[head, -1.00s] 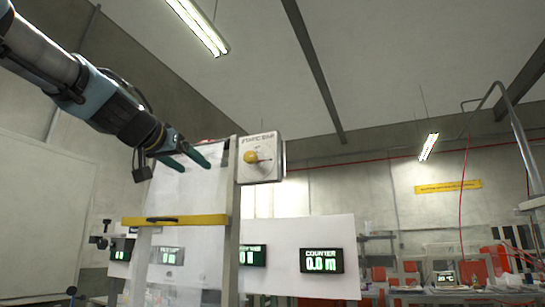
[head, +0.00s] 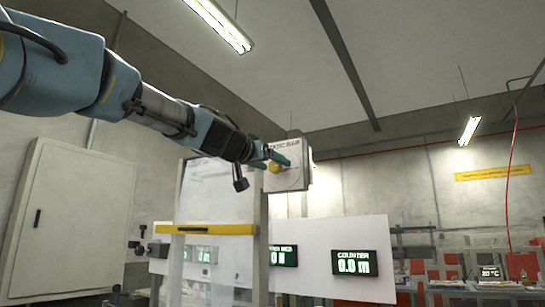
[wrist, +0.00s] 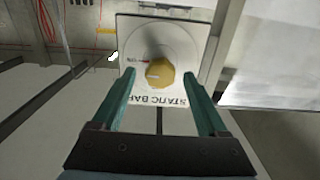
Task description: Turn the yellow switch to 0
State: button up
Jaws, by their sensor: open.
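The yellow switch (wrist: 160,75) is a round knob on a white box labelled STATIC BAR (wrist: 185,35). The box is mounted on a post, and the knob shows partly behind my gripper in the head view (head: 275,167). In the wrist view the label is upside down and a small red mark sits beside the knob. My gripper (wrist: 165,88) is open, with its two green fingers on either side of the knob in that view. It also shows in front of the box in the head view (head: 277,158). I cannot tell whether the fingers touch the knob.
A frame with a yellow bar (head: 215,230) stands below my arm. A white panel with green displays, including a counter reading 0.0 m (head: 354,262), is below the box. A grey cabinet (head: 70,220) stands at left. Space right of the box looks clear.

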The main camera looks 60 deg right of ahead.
jog(key=shift+d, duration=0.3)
grip_shut()
dwell(0.5)
